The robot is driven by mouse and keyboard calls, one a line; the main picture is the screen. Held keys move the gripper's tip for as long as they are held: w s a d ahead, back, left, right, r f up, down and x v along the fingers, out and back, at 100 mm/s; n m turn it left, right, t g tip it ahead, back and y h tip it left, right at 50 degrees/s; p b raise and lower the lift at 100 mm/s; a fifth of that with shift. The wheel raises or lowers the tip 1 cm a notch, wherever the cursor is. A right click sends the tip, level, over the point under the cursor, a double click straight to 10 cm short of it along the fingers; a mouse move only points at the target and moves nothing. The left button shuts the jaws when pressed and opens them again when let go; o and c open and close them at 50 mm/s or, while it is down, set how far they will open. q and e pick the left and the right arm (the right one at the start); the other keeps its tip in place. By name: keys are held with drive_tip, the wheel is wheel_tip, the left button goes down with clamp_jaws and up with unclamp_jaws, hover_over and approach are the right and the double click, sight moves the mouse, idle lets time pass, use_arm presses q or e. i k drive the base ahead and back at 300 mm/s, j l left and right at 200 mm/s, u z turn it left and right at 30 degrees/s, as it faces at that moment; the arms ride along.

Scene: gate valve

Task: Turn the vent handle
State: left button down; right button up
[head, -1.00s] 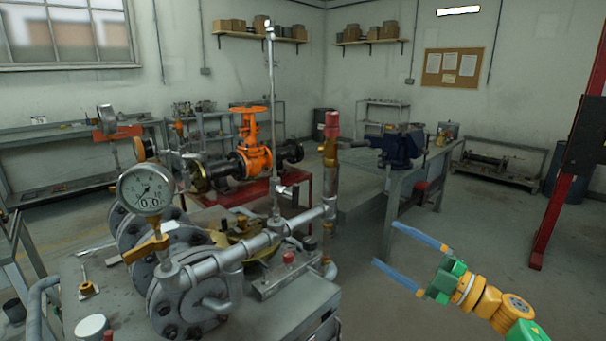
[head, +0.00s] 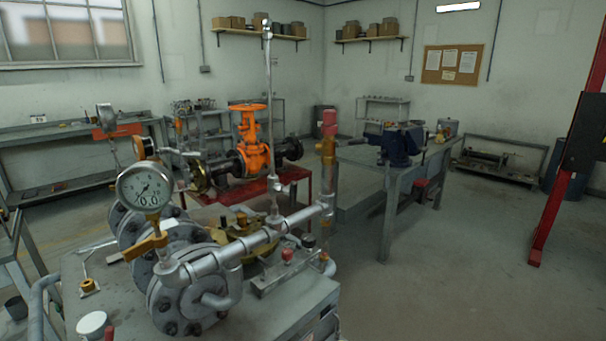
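The test rig stands at the lower left with flanged grey pipework. A yellow lever handle (head: 146,247) sits under the round pressure gauge (head: 145,188), roughly level. A small silver lever (head: 284,188) sits low on the thin upright pipe (head: 271,120). Which of these is the vent handle I cannot tell. A second upright pipe with a red cap (head: 330,124) rises at the rig's right end. Neither of my grippers shows in the head view, so nothing is seen touching the rig.
An orange gate valve (head: 253,150) stands on a red table (head: 283,196) behind the rig. A grey workbench (head: 389,179) with a blue vise (head: 397,146) is at centre right. The floor (head: 460,270) to the right is clear. A red post (head: 560,205) stands at far right.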

sight(293, 191)
drive_tip(key=i+l+z, duration=0.1)
drive_tip(key=l, duration=0.55)
drive_tip(key=i+l, duration=0.1)
drive_tip(key=l, duration=0.5)
drive_tip(key=k+z, duration=0.05)
